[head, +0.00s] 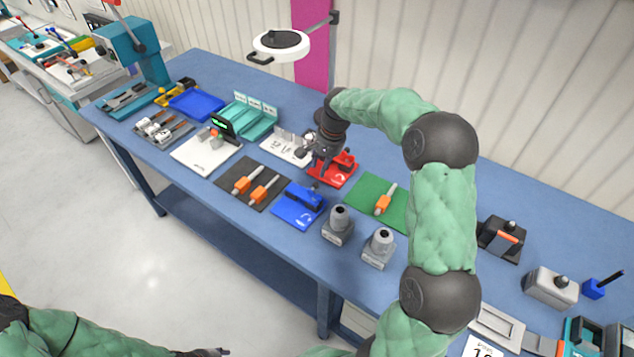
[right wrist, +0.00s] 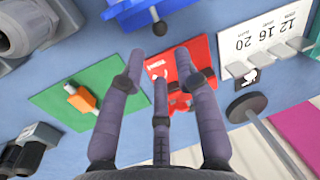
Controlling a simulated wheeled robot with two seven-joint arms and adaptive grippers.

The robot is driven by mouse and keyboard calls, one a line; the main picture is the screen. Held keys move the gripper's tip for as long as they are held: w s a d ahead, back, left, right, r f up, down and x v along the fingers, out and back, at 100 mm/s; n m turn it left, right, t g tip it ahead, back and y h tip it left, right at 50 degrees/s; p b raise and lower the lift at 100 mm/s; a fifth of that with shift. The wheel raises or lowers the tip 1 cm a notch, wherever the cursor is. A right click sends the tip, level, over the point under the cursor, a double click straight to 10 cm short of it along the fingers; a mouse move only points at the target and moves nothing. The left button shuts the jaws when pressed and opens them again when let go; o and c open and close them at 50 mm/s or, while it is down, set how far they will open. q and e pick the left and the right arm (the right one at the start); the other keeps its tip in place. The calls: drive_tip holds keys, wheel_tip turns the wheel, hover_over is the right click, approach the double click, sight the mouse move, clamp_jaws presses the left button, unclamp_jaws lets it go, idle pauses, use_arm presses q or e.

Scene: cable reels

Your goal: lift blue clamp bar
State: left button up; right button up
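The blue clamp (head: 298,205) sits on the front part of the blue table, with its raised bar (head: 304,196) across the top. In the right wrist view the blue clamp (right wrist: 150,12) shows only partly, at the top edge. My right gripper (head: 316,172) hangs above the table between the blue clamp and the red clamp (head: 340,172). In the right wrist view its fingers (right wrist: 160,64) are spread with nothing between them, below the blue clamp and over the red clamp (right wrist: 180,68). Only the dark tip of my left gripper (head: 205,352) shows at the bottom edge.
A green mat (head: 365,190) with an orange-handled tool lies right of the red clamp. A dark mat (head: 235,195) with two orange tools lies left of the blue clamp. Two grey blocks (head: 338,230) stand close on its right. A round lamp (head: 281,44) overhangs the back.

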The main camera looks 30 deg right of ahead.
sight(316, 183)
drive_tip(key=f, duration=0.3)
drive_tip(key=w+f+b, duration=0.1)
drive_tip(key=f, duration=0.5)
drive_tip(key=shift+w+a, duration=0.3)
drive_tip(key=shift+a, duration=0.1)
clamp_jaws()
